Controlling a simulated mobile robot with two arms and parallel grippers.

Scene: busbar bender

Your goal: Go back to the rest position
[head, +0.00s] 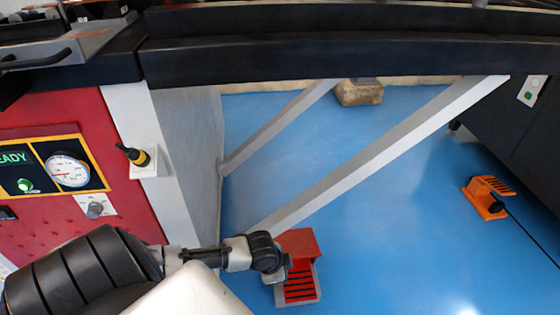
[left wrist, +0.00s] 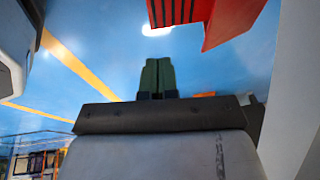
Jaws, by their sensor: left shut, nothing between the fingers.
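My left arm comes in from the lower left in the head view, and its wrist end (head: 270,262) overlaps the left part of the red foot pedal (head: 299,243) on the floor. I cannot tell the gap between them. In the left wrist view the two green fingers of my left gripper (left wrist: 158,72) are together, with nothing between them. The red pedal (left wrist: 228,22) shows at the top of that view, apart from the fingertips. My right gripper is in neither view.
The red machine cabinet (head: 85,180) with a gauge and a yellow-black knob stands left. A black beam (head: 340,55) and slanted grey braces (head: 370,165) are above the blue floor (head: 400,240). An orange pedal (head: 485,197) lies right, with clear floor between.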

